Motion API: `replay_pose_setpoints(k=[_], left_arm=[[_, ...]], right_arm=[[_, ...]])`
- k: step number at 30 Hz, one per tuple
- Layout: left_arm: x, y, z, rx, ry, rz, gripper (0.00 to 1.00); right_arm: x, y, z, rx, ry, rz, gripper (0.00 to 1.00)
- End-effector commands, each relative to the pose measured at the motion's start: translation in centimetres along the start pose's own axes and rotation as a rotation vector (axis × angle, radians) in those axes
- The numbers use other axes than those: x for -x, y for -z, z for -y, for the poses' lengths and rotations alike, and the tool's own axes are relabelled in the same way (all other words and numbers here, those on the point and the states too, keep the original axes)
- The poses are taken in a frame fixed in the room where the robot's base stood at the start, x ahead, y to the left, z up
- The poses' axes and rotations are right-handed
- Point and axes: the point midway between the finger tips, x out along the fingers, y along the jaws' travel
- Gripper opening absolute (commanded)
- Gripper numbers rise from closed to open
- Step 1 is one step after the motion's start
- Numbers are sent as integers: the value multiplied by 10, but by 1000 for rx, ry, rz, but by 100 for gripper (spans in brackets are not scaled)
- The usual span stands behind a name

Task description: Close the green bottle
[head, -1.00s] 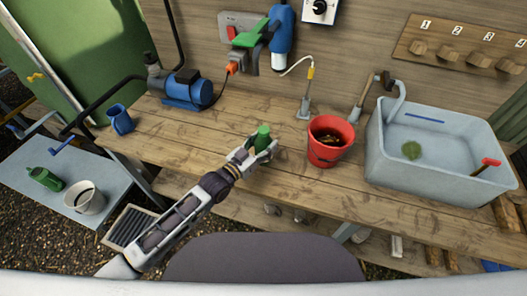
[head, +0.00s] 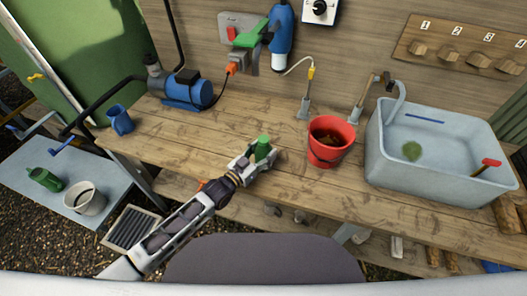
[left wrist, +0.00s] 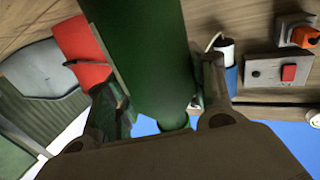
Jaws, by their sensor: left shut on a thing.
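A green bottle (head: 263,149) is held by my left gripper (head: 250,160) over the front part of the wooden bench. In the head view it looks tilted, and the fingers hide its lower part. In the left wrist view the bottle (left wrist: 140,55) fills the middle as a dark green cylinder between the fingers, with a narrower green end near the palm. I cannot tell whether a cap is on it. My left gripper is shut on the bottle. My right gripper is not in view.
A red bucket (head: 331,154) stands right of the bottle, beside a grey sink (head: 440,165). A blue pump (head: 187,91) and a blue jug (head: 119,119) are at the left. A dark green container (head: 45,179) and a white pot (head: 84,198) are on the low table. The bench's middle is clear.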

Motion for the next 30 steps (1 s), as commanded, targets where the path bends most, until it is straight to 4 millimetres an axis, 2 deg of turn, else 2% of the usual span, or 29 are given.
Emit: replay_pose_setpoints(k=[10,11,15,30], left_arm=[[0,-2,0,0,0,-2,0],[0,-2,0,1,0,0,57],[0,-2,0,1,0,0,75],[1,1,0,1,0,0,75]], right_arm=[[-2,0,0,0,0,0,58],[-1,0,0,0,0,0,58],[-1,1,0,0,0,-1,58],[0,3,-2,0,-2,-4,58]])
